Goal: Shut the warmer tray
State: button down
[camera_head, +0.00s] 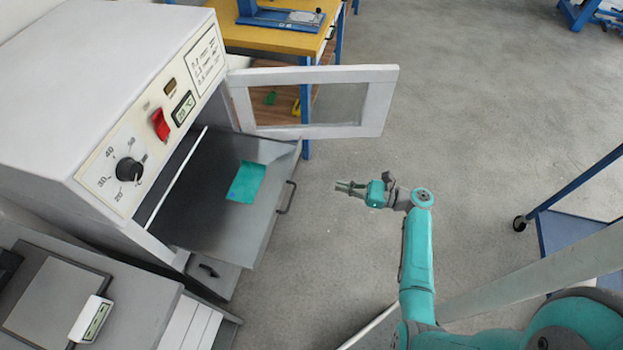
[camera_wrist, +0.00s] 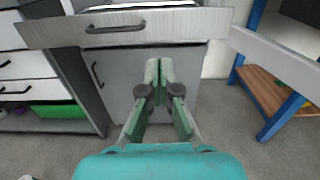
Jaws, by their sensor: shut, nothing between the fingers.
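The warmer tray (camera_head: 213,228) is a grey drawer pulled out from the white warmer cabinet (camera_head: 80,90), with a teal sheet (camera_head: 245,182) lying in it. Its dark handle (camera_head: 286,197) is on the front face. In the wrist view the tray front (camera_wrist: 150,27) and its handle (camera_wrist: 115,28) show at the top. My gripper (camera_head: 340,187) is to the right of the tray front, apart from it, pointing toward it. In the wrist view my gripper (camera_wrist: 159,75) has its fingers together with nothing between them, below the handle and slightly right of it.
The warmer's windowed door (camera_head: 385,100) stands open above and behind the tray. A yellow-topped bench (camera_head: 265,38) with blue legs is behind it. A grey counter with a scale (camera_head: 92,318) is at the lower left.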

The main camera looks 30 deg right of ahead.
aim_at(290, 176)
jog(key=x, duration=1.3)
jog(key=shift+w+a, duration=0.25)
jog(key=shift+a, duration=0.05)
